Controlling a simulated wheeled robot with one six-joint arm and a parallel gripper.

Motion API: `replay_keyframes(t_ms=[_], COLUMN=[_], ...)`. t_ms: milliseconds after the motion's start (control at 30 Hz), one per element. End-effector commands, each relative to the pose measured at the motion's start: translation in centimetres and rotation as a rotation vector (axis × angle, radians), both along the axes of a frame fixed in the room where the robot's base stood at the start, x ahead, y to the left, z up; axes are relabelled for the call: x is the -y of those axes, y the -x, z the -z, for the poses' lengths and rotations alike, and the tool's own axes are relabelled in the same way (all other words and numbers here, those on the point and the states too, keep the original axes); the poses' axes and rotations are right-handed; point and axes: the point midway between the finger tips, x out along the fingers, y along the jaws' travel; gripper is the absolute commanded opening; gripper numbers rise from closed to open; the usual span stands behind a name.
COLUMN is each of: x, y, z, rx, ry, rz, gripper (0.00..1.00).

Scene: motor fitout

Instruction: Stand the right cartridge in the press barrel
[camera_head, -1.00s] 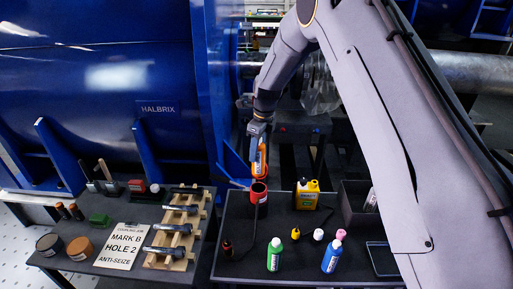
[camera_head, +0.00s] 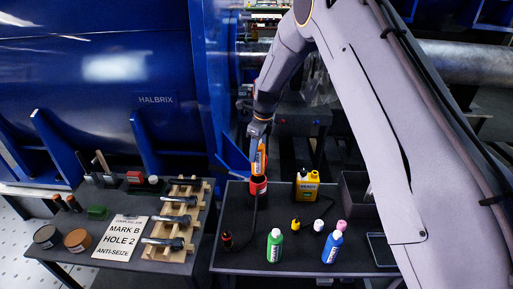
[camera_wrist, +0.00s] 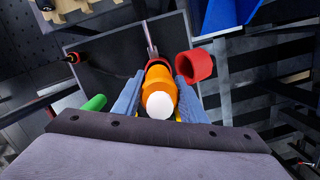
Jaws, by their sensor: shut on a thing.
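My gripper (camera_head: 259,146) is shut on an orange cartridge (camera_head: 260,160) with a pale label, held roughly upright. In the wrist view the cartridge (camera_wrist: 160,88) sits between the two blue-grey fingers, its white end facing the camera. The red press barrel (camera_head: 258,188) stands on the dark bench just under the cartridge in the head view. I cannot tell whether the cartridge touches the barrel rim.
A yellow jug (camera_head: 307,186), a green bottle (camera_head: 275,246), a blue bottle (camera_head: 332,248) and several small caps stand on the same bench. A dark box (camera_head: 357,193) is at its right. A job card (camera_head: 122,238) and a wooden rack (camera_head: 172,228) lie on the left bench.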

Motion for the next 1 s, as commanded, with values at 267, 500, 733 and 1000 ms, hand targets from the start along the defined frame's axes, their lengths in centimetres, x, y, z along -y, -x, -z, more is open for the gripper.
replay_keyframes(t_ms=[267, 500, 733, 1000], x=[-0.02, -0.01, 0.00, 0.04], y=[-0.06, -0.05, -0.04, -0.05], z=[0.96, 0.94, 0.93, 0.93], rx=[0.002, 0.001, 0.001, 0.001], ry=[0.000, 0.000, 0.000, 0.000], rz=[0.000, 0.000, 0.000, 0.000], gripper=[0.04, 0.04, 0.04, 0.04])
